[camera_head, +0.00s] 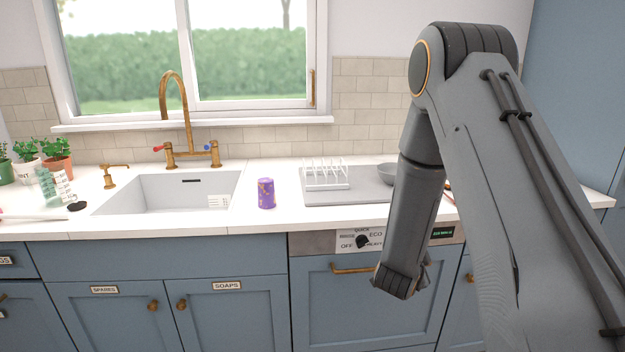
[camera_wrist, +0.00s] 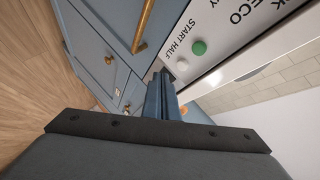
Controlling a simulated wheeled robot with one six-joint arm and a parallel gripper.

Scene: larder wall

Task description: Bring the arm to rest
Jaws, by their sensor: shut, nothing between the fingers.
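My arm reaches in from the right of the head view and bends down at its elbow. My gripper (camera_head: 402,282) hangs in front of the blue dishwasher door (camera_head: 345,300), pointing down. It looks apart from the door, but the exact gap cannot be told. In the wrist view my gripper (camera_wrist: 162,90) has its fingers together with nothing between them. The dishwasher's control panel (camera_wrist: 225,35) with a green button lies beyond the fingertips, and a brass handle (camera_wrist: 144,25) is beside it.
A purple can (camera_head: 266,193) stands on the white worktop between the sink (camera_head: 170,192) and a drying rack (camera_head: 326,176). A grey bowl (camera_head: 388,173) is partly behind my arm. Potted plants (camera_head: 57,155) stand at the left. Blue cupboards line the front; wooden floor (camera_wrist: 30,70) shows in the wrist view.

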